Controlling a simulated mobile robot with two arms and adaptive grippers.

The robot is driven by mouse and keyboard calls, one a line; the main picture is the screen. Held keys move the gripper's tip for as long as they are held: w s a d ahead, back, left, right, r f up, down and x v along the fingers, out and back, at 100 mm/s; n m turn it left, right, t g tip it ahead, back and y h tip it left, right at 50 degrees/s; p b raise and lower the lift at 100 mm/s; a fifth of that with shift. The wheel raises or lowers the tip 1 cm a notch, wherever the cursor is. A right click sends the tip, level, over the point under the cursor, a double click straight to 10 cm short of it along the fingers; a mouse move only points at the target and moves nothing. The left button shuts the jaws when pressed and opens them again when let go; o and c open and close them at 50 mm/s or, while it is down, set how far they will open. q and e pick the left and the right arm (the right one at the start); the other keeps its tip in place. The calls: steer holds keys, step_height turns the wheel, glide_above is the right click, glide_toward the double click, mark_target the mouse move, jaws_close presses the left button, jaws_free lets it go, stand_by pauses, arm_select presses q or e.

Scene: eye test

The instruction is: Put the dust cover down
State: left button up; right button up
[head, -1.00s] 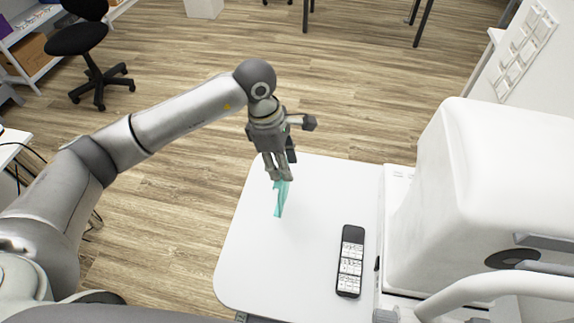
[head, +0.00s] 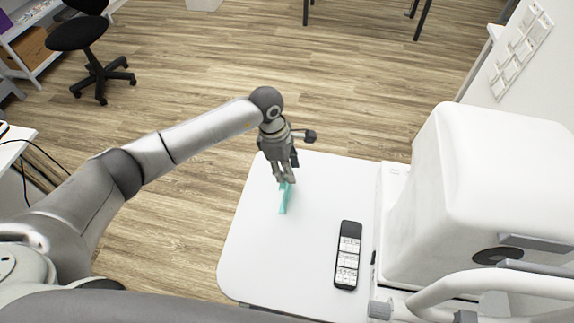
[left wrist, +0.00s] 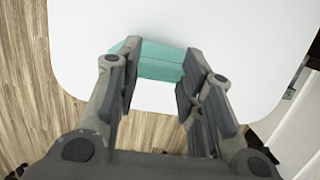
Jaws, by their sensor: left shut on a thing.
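The teal dust cover (head: 284,199) is in my left gripper (head: 284,180), over the far left part of the white table (head: 262,262). In the left wrist view the dust cover (left wrist: 158,62) shows as a folded teal piece at and beyond the fingertips. My left gripper (left wrist: 161,68) is shut on it and points down at the table. The cover's lower end is close to the tabletop; I cannot tell whether it touches. My right gripper is not in view.
A black handheld device with white panels (head: 348,256) lies on the table's right part. A large white machine (head: 495,185) with a handle bar (head: 470,287) stands at the right. The table's middle and front left are clear. A black chair (head: 88,45) stands far left.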

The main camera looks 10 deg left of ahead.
arm_select(q)
steer(key=shift+f, duration=0.2)
steer(key=o, duration=0.8)
steer(key=shift+r, duration=0.1)
steer(key=shift+r, duration=0.15)
steer(key=shift+w+r, duration=0.1)
steer(key=shift+r, duration=0.2)
steer(key=b+v, duration=0.4)
steer(key=v, duration=0.7)
steer(key=shift+r, duration=0.15)
